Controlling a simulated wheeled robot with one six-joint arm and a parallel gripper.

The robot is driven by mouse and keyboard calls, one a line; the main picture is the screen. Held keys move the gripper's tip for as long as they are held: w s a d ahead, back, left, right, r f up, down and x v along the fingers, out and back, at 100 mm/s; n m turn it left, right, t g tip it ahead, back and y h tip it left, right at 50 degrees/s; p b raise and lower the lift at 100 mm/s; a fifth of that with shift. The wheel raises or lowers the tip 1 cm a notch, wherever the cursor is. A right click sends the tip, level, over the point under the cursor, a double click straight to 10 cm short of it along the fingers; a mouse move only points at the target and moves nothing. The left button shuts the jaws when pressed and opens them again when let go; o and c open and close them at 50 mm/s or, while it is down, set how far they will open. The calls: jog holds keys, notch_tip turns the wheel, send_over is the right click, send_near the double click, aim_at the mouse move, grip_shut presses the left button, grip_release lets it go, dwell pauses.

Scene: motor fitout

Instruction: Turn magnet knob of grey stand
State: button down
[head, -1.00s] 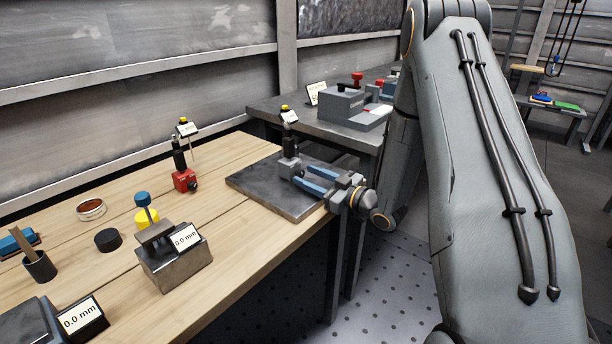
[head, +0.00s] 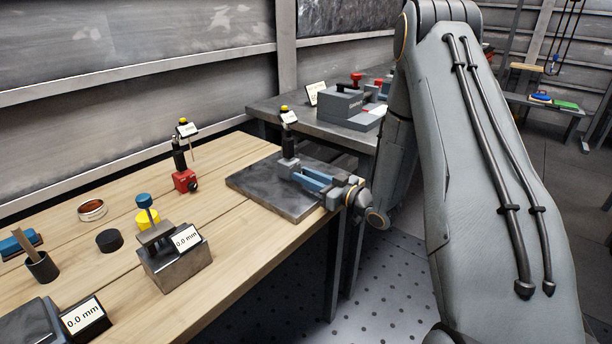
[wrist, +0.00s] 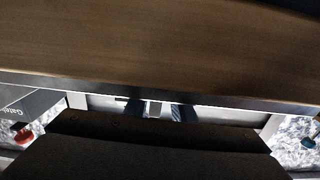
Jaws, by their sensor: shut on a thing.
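The grey stand (head: 288,164) stands upright on a dark metal plate (head: 262,187) at the far end of the wooden bench. It carries a black post and a yellow-topped dial with a white label (head: 289,118). My gripper (head: 298,174) has blue fingers and reaches in from the right, low at the stand's base. It is shut on the stand's magnet knob, which the fingers hide. In the wrist view the fingertips are small and dim (wrist: 162,110), and the knob cannot be made out.
A similar red stand (head: 185,180) stands to the left. A grey block with a 0.0 mm display (head: 177,262), a black puck (head: 109,240), a ring (head: 92,209) and a cup (head: 41,267) lie nearer. A metal table (head: 262,107) with grey fixtures stands behind.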

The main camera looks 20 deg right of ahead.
jog(key=shift+m+p, duration=0.35)
jog(key=shift+m, duration=0.85)
jog(key=c, duration=1.5)
grip_release()
jog(key=shift+b+v, duration=0.6)
jog(key=shift+v, duration=3.3)
